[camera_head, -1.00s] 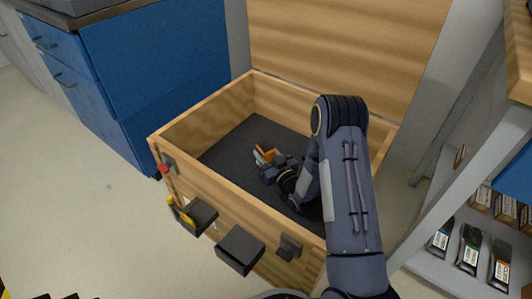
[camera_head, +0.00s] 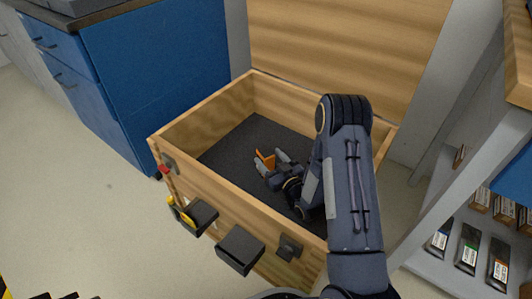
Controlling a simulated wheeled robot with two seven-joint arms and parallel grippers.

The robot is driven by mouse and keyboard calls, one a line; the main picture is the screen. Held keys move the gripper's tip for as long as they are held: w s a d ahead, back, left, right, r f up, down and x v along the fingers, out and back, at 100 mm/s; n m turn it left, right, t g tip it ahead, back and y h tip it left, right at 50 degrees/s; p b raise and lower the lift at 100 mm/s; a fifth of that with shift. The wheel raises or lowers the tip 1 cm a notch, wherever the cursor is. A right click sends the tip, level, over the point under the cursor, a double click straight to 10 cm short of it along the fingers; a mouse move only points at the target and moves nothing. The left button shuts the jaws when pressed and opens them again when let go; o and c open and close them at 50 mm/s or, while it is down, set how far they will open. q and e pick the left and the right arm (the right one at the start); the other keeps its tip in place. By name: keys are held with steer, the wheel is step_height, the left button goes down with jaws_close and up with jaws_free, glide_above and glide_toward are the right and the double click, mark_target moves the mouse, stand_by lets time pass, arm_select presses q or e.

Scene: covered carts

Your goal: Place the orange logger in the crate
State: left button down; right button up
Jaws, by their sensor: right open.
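The wooden crate (camera_head: 285,97) stands open in the middle, with its lid raised at the back and a dark floor inside. The small orange logger (camera_head: 267,160) shows inside the crate, low over or on the dark floor; I cannot tell which. My right arm reaches over the crate's front right side. My right gripper (camera_head: 272,161) is inside the crate, with its fingers spread and the logger between or just beyond their tips. Whether a finger touches the logger is too small to tell. My left gripper is not in view.
A blue cabinet (camera_head: 155,80) stands to the left of the crate. A grey shelf (camera_head: 455,185) with small packages is on the right. The crate's front wall carries dark latches (camera_head: 290,247). The crate's dark floor has free room left of my gripper.

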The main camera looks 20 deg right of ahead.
steer(key=s, duration=0.2)
steer(key=s+p, duration=0.1)
steer(key=shift+s+d+r, duration=0.15)
steer(key=shift+s+d, duration=0.15)
steer(key=shift+s, duration=0.1)
steer(key=shift+s+r, duration=0.15)
steer(key=s+d+r+m+g+h, duration=0.1)
steer(key=d+r+g, duration=0.15)
steer(key=r, duration=0.35)
steer(key=s+d+r+m+g+h, duration=0.1)
steer(key=s+r+m+g+h, duration=0.15)
steer(key=r, duration=0.35)
steer(key=s+a+r+g+y, duration=0.1)
steer(key=s+a+r+g, duration=0.1)
steer(key=s, duration=0.6)
steer(key=s+a+r+g+y, duration=0.1)
steer(key=s+a, duration=0.3)
steer(key=s, duration=0.4)
steer(key=s+a+r+g+y, duration=0.2)
steer(key=s+a+g, duration=0.2)
steer(key=s, duration=0.4)
steer(key=shift+s+r+y, duration=0.2)
steer(key=shift+r+y, duration=0.15)
steer(key=shift+a, duration=0.1)
